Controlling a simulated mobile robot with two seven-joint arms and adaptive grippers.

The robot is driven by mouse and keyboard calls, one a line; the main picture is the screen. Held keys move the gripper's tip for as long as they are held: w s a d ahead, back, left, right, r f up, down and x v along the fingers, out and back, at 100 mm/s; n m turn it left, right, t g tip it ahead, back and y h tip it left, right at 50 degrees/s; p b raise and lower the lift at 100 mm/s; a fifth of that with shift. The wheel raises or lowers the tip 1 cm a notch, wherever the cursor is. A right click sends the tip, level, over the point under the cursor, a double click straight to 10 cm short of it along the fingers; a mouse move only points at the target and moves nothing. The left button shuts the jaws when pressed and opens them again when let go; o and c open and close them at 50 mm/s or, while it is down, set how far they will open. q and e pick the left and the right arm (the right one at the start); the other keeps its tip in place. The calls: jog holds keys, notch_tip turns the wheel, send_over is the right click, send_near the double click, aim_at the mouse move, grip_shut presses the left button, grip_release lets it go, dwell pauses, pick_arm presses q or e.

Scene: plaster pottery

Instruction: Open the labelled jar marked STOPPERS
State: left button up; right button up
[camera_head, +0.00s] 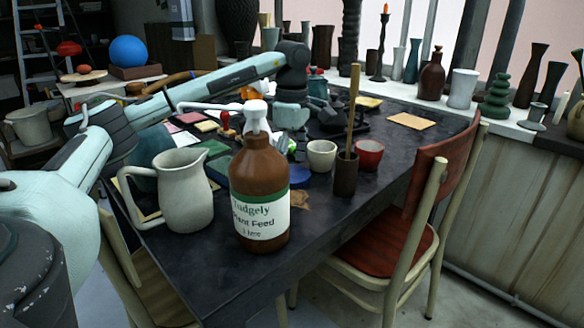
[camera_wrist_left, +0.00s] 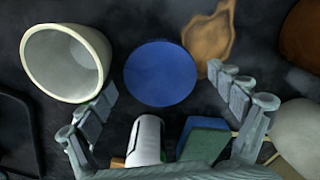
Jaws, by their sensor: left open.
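I cannot read the word STOPPERS anywhere, so I cannot tell which thing is the labelled jar. In the left wrist view a flat blue round thing (camera_wrist_left: 160,73) lies on the dark table; it also shows partly behind the bottle in the head view (camera_head: 300,175). A white cylinder with dark markings (camera_wrist_left: 148,138) is close below it in the wrist view, its lower part cut off by my gripper. My left gripper (camera_wrist_left: 162,82) is open, its fingers on either side of the blue round thing in this view, with nothing between them. My right gripper is not in view.
A red chair (camera_head: 385,250) stands at right.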

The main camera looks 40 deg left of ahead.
aim_at(293, 173)
pick_arm(q)
notch_tip(293, 173, up, 7)
jog(key=shift+f+p, duration=0.1)
jog(key=shift+p, duration=0.25)
notch_tip(293, 173, up, 5)
jog(key=shift+r+p, duration=0.1)
jog(key=shift+p, duration=0.85)
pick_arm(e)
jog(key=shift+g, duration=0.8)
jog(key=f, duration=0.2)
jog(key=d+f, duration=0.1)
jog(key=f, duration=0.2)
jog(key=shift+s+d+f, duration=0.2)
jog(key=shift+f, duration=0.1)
